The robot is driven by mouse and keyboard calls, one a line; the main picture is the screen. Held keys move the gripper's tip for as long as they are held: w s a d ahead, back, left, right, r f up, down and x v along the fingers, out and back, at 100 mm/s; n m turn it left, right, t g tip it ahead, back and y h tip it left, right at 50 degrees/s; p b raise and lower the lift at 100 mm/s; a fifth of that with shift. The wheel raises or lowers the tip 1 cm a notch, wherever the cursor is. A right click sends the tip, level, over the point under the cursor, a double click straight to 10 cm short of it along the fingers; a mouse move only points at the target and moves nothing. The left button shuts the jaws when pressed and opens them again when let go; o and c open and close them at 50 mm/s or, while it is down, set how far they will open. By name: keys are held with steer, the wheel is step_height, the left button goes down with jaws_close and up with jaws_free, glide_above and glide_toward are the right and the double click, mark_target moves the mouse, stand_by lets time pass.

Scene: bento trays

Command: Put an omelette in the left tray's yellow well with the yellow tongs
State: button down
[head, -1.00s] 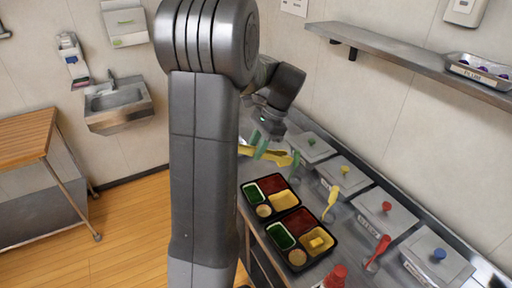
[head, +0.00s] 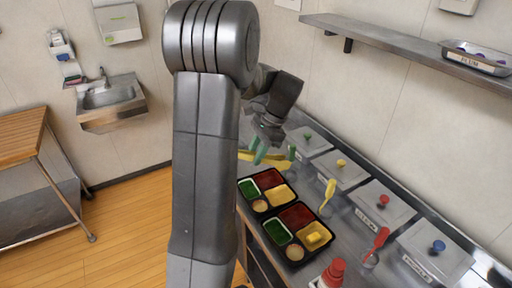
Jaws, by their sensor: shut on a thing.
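My gripper (head: 259,154), with greenish fingertips, is over the far end of the counter, beyond the left tray. It is shut on a long yellow thing (head: 278,160), which appears to be the yellow tongs, lying roughly level across the fingers. My arm hides part of it. The left tray (head: 263,215) is black and its yellow well (head: 280,195) shows no separate block. The right tray (head: 284,261) has a small yellow block, likely an omelette (head: 315,238), in its yellow well (head: 318,229). Whether the tongs hold any food cannot be seen.
Lidded bins with green (head: 308,138), yellow (head: 341,163), red (head: 383,200) and blue (head: 438,246) knobs line the wall. Upright yellow (head: 328,192) and red (head: 379,239) utensils stand before them. A red-topped bottle (head: 334,272) is at the near edge. A shelf (head: 400,50) hangs above.

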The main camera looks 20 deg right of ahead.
step_height(320, 180, down, 12)
steer(key=b, duration=0.5)
steer(key=shift+f+b, duration=0.25)
steer(key=shift+b, duration=0.15)
steer(key=shift+f, duration=0.2)
stand_by(0.5)
steer(key=shift+d+f+b, duration=0.1)
steer(key=shift+f+b, duration=0.4)
steer(key=shift+f, duration=0.75)
steer(key=c, duration=1.5)
jaws_free()
